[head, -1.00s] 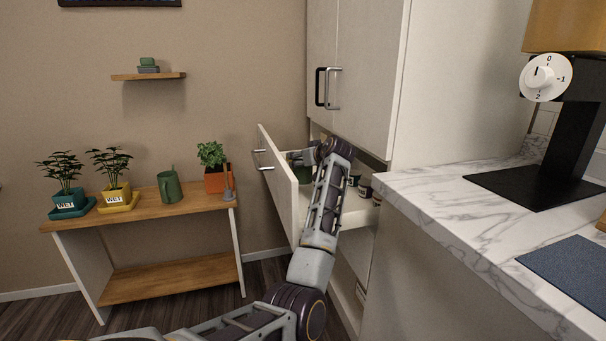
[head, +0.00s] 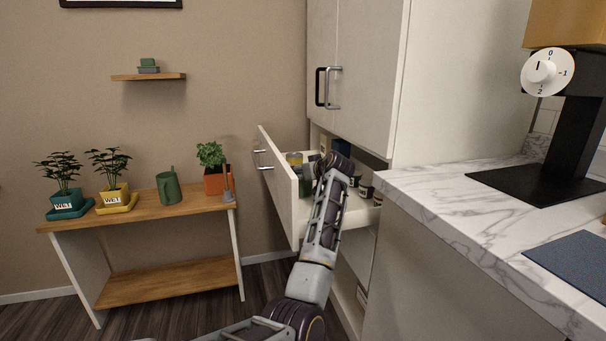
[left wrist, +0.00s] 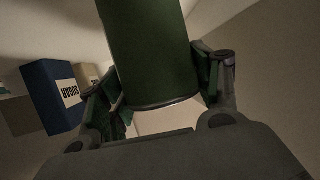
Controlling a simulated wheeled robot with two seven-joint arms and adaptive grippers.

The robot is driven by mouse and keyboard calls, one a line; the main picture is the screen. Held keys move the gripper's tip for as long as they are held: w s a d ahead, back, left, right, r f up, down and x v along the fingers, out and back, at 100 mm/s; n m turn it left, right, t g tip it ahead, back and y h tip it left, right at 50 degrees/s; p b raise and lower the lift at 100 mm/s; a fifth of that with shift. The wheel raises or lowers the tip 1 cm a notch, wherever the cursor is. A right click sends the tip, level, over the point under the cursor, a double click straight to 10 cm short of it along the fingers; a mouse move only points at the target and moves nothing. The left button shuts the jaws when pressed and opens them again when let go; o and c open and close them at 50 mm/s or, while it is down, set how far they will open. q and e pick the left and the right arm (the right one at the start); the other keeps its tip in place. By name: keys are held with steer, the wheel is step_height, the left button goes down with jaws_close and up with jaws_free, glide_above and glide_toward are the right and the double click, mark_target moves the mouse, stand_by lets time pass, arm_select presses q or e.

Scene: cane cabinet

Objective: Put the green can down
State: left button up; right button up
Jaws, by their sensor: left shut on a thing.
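The green can (left wrist: 153,55) is dark green and stands between the two fingers of my left gripper (left wrist: 160,85) in the left wrist view. The gripper is shut on it. In the head view my left gripper (head: 314,170) reaches into the open drawer (head: 281,188), and part of the green can (head: 305,186) shows just left of it, low behind the drawer front. Whether the can's base touches the drawer floor cannot be told. My right gripper is not in view.
A yellow-topped can (head: 294,158) is at the drawer's far left. Small jars (head: 366,188) stand at its right side. The marble counter (head: 440,200) bounds the right.

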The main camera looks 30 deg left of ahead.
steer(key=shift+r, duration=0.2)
arm_select(q)
steer(key=o, duration=1.3)
steer(key=shift+o, duration=0.2)
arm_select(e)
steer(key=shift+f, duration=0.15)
arm_select(q)
steer(key=shift+d+r, duration=0.1)
steer(key=p+v, duration=0.4)
steer(key=v, duration=0.8)
steer(key=shift+p, duration=0.35)
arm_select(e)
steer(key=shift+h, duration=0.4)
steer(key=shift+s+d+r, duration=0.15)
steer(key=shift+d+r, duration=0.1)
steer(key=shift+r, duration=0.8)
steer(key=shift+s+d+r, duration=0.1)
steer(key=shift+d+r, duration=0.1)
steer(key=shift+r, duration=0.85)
